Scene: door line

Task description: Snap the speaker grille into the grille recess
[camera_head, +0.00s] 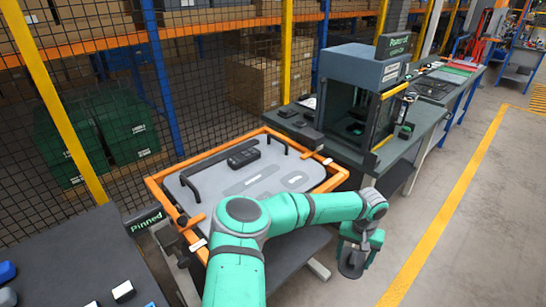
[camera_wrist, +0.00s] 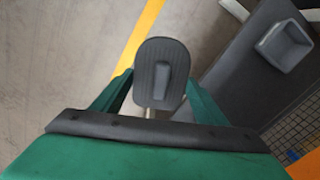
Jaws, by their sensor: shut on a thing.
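The speaker grille (camera_wrist: 147,60) is a dark, ribbed oval plate with a raised bar on the face towards the wrist camera. My gripper (camera_wrist: 158,90) is shut on it, with green fingers on either side. In the head view my gripper (camera_head: 358,243) hangs over the aisle floor, right of the door panel (camera_head: 225,178), with the dark grille (camera_head: 351,263) below it. The panel is light grey and lies in an orange frame. Shallow outlines show on its face, one a rounded one (camera_head: 295,179) near the right; I cannot tell which is the grille recess.
A black part (camera_head: 243,155) and dark curved handles lie on the panel. A press-like station (camera_head: 365,90) stands on the bench behind. A dark table (camera_head: 75,260) with small parts is at front left. In the wrist view a grey tray-like piece (camera_wrist: 285,45) is at right. Aisle floor is clear.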

